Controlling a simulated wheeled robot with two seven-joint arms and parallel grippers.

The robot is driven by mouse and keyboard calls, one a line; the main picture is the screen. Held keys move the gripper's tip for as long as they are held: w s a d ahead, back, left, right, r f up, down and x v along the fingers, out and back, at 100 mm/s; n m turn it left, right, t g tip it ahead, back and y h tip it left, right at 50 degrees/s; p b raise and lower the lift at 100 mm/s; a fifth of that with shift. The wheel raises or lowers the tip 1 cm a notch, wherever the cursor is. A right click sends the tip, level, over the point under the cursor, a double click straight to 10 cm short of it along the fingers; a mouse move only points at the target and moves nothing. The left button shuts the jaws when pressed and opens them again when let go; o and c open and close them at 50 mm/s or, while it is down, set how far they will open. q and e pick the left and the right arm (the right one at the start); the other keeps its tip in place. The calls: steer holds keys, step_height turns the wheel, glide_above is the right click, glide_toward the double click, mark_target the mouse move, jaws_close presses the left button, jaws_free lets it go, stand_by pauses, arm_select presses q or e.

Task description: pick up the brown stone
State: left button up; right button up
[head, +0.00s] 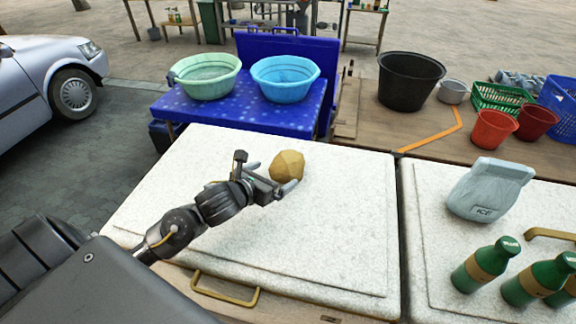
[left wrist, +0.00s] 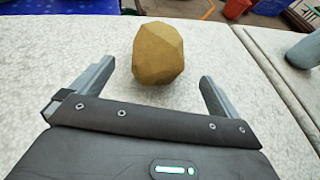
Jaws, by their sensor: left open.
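The brown stone (head: 287,166) is a faceted, yellowish-brown lump on the white speckled lid of a chest. It also shows in the left wrist view (left wrist: 158,54), upper middle, just beyond the fingertips. My left gripper (head: 270,184) is right beside the stone, on its near side in the head view. In the left wrist view its two fingers (left wrist: 155,75) are spread wide and nothing is between them. The stone sits ahead of the gap, roughly centred, and appears apart from both fingers. My right gripper is not in view.
An ice bag (head: 490,188) and several green bottles (head: 486,266) stand on the right-hand white lid. A gold handle (head: 225,291) is at the front edge. Two basins (head: 284,80) sit on a blue table behind. The white lid (head: 340,240) around the stone is clear.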

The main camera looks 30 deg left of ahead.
mark_target(278, 172)
arm_select(q)
steer(key=shift+w+d+f, duration=0.1)
steer(key=shift+w+f, duration=0.15)
steer(key=shift+w, duration=0.5)
steer(key=p+x, duration=0.2)
steer(key=x, duration=0.2)
steer(key=shift+w+f+p, duration=0.15)
steer(key=shift+p, duration=0.25)
steer(key=shift+w+f, duration=0.2)
steer(key=shift+c, duration=0.4)
